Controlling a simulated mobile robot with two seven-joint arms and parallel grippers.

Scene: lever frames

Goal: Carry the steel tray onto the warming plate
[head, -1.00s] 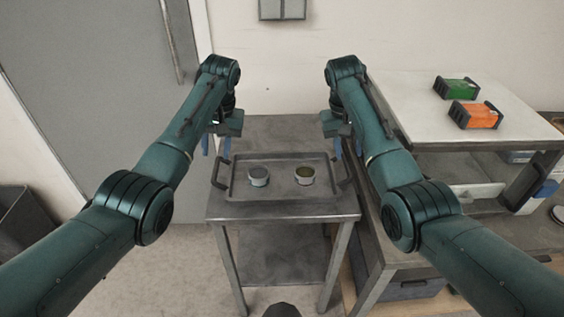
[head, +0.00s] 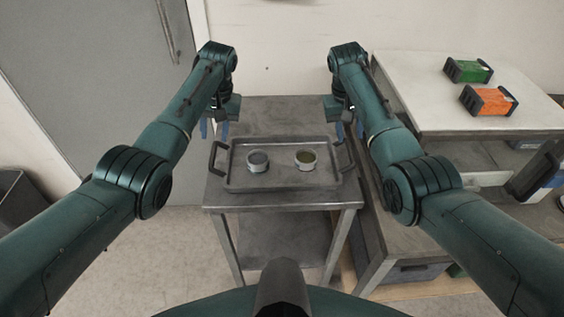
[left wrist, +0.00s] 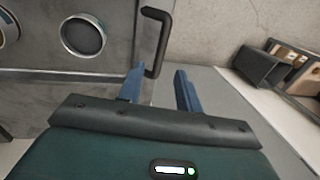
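The steel tray (head: 285,184) lies flat on a small metal table and shows in part in the left wrist view (left wrist: 112,55). It carries two small round cups, a left one (head: 258,161) and a right one (head: 306,160). Its left handle (head: 215,158) and right handle (head: 346,156) are dark bars. My left gripper (head: 214,130) is open and empty near the left handle; in the left wrist view its blue fingers (left wrist: 158,84) are apart, with the handle (left wrist: 158,40) just beyond their tips. My right gripper (head: 349,131) is open near the right handle. I cannot identify the warming plate.
The small table's top (head: 265,115) is clear behind the tray. A white-topped bench (head: 430,95) at the right bears a green box (head: 468,70) and an orange box (head: 488,100). A lower metal surface (head: 405,240) stands close right of the table. A grey door (head: 95,70) is at the left.

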